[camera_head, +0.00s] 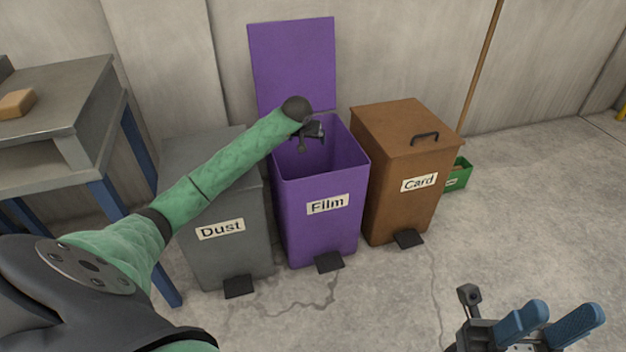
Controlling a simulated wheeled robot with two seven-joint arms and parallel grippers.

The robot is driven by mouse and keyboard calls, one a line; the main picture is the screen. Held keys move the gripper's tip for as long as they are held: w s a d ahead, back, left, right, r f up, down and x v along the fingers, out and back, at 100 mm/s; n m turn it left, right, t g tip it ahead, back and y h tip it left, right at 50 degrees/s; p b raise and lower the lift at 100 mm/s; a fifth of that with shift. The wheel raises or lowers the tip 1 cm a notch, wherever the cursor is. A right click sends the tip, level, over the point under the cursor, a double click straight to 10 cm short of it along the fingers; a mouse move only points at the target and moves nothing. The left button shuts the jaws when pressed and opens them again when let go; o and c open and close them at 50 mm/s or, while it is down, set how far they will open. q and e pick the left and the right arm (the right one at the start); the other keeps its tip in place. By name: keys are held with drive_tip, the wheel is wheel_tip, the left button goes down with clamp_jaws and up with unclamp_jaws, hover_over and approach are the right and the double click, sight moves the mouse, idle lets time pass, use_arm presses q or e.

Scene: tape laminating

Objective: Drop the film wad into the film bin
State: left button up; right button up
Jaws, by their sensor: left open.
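The purple film bin (315,222), labelled "Film", stands in the middle with its lid (291,62) raised against the wall. My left arm reaches over the grey bin from the left. My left gripper (313,138) is over the film bin's mouth, at the back left of the opening. It is open, though its fingers are small and dark here. I see no film wad in the gripper or in the visible part of the bin; the bin's floor is hidden. My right gripper (548,322) is at the lower right, its two blue fingers apart with nothing between them.
A closed grey "Dust" bin (228,262) stands left of the film bin, and a closed brown "Card" bin (400,165) right of it. A green box (458,174) and a pole (482,65) are behind. A workbench (70,100) stands left. The floor at right is clear.

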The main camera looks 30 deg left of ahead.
use_arm(q)
drive_tip(key=p+v, duration=0.1)
drive_tip(key=v, duration=0.5)
drive_tip(key=shift+s+r, duration=0.15)
drive_tip(key=shift+r, duration=0.15)
